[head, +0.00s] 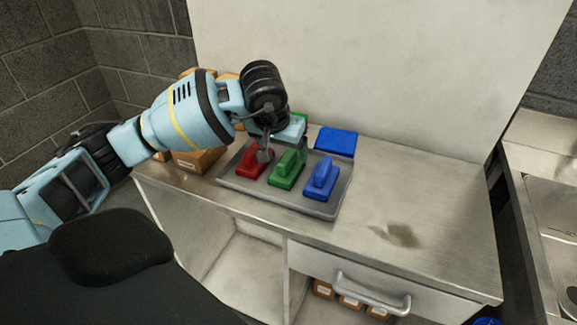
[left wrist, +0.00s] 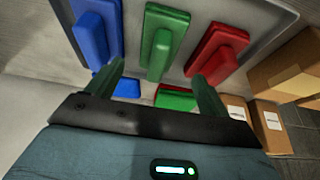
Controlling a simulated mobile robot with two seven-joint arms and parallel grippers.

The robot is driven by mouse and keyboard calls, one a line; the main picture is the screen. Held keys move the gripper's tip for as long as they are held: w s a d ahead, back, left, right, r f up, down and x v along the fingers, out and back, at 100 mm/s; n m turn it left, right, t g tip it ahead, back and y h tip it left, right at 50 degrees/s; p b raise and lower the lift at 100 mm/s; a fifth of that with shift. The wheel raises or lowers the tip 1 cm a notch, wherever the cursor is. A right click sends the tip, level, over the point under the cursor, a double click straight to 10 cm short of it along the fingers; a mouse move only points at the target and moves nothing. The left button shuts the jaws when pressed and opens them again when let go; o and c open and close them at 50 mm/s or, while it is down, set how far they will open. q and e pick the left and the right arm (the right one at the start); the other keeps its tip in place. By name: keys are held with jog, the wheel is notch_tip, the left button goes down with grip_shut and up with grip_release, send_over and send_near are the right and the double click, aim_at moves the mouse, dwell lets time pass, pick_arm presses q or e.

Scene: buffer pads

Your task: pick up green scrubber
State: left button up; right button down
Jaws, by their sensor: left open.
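The green scrubber (head: 287,170) lies in the middle of a grey tray (head: 325,210), between a red scrubber (head: 252,161) and a blue scrubber (head: 321,178). My left gripper (head: 280,148) hangs over the back of the tray, close to the red and green scrubbers. In the left wrist view its two fingers (left wrist: 160,76) are apart and empty. There the green scrubber (left wrist: 161,43) shows ahead, between the directions of the fingers, with the blue one (left wrist: 93,35) at left and the red one (left wrist: 219,52) at right. My right gripper is out of view.
A blue pad (head: 336,141) lies behind the tray. A green pad (left wrist: 175,101) is partly hidden by my gripper. Cardboard boxes (head: 197,160) stand left of the tray. The counter right of the tray is clear, with a dark stain (head: 402,235). A wall rises behind.

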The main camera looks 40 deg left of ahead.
aim_at(287, 155)
pick_arm(q)
jog(key=shift+w+x, duration=0.2)
jog(key=shift+x, duration=3.15)
jog(key=shift+d+r, duration=0.1)
jog(key=shift+d, duration=0.05)
jog(key=c, duration=1.1)
